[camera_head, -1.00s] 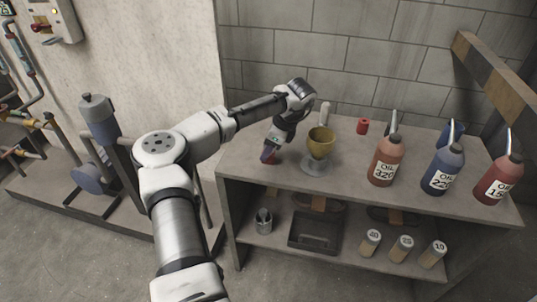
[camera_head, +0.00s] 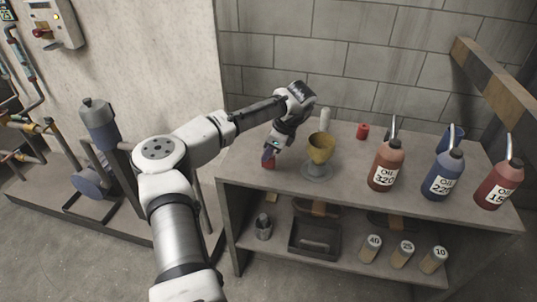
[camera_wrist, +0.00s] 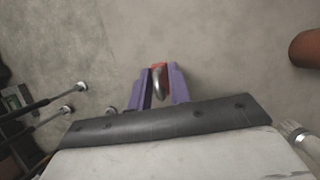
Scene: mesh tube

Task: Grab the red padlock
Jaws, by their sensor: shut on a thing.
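The red padlock (camera_head: 269,164) is at the left part of the bench top, under my gripper (camera_head: 268,154). In the wrist view the padlock (camera_wrist: 158,68) shows its red body and a curved metal shackle between the two purple fingers of my gripper (camera_wrist: 159,84). The fingers are shut on it, one on each side. In the head view the fingers hide part of the padlock, and I cannot tell whether it still touches the bench top.
A yellow funnel-like cup (camera_head: 320,148) on a grey base stands just right of my gripper. Oil bottles, brown (camera_head: 387,165), blue (camera_head: 442,173) and red (camera_head: 498,184), stand further right. A red cylinder (camera_head: 363,131) is behind. The lower shelf holds a dark tray (camera_head: 314,240).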

